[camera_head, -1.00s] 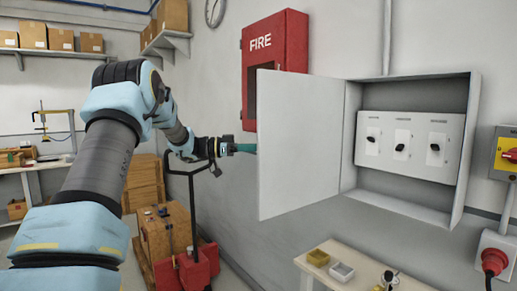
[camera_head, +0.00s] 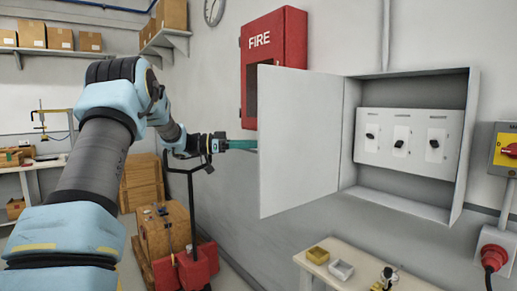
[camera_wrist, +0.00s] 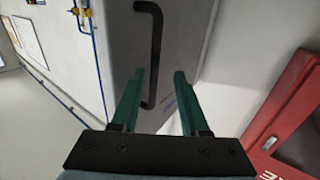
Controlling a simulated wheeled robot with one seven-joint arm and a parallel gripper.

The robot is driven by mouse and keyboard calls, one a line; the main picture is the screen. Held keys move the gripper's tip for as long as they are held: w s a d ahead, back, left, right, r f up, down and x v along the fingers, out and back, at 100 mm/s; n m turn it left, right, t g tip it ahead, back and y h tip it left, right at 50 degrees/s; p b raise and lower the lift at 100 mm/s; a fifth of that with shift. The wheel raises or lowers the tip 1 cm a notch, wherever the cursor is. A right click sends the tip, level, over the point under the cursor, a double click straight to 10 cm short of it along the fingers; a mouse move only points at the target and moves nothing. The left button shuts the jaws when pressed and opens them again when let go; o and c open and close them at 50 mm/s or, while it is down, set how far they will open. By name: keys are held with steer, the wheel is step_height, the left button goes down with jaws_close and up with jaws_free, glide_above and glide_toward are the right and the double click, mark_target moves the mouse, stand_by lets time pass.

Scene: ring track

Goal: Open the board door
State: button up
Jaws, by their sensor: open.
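The board door (camera_head: 300,140) is a pale grey panel hinged on the left side of the wall board (camera_head: 465,130). It stands wide open, swung out from the wall, and three black switches show inside. My gripper (camera_head: 248,145) is at the door's left edge, its tips partly hidden behind the panel. In the wrist view, my gripper (camera_wrist: 158,90) has its two green fingers apart, on either side of the lower part of the black door handle (camera_wrist: 150,55). The handle is on the door's outer face. I cannot tell whether a finger touches it.
A red FIRE cabinet (camera_head: 283,60) is on the wall behind the door. A small table (camera_head: 372,277) with little bins stands below the board. A red pallet truck (camera_head: 190,268) with a crate is below my arm. A switch box (camera_head: 504,150) is at right.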

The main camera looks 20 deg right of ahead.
steer(key=b+v, duration=0.3)
steer(key=v, duration=0.5)
steer(key=shift+a, duration=0.2)
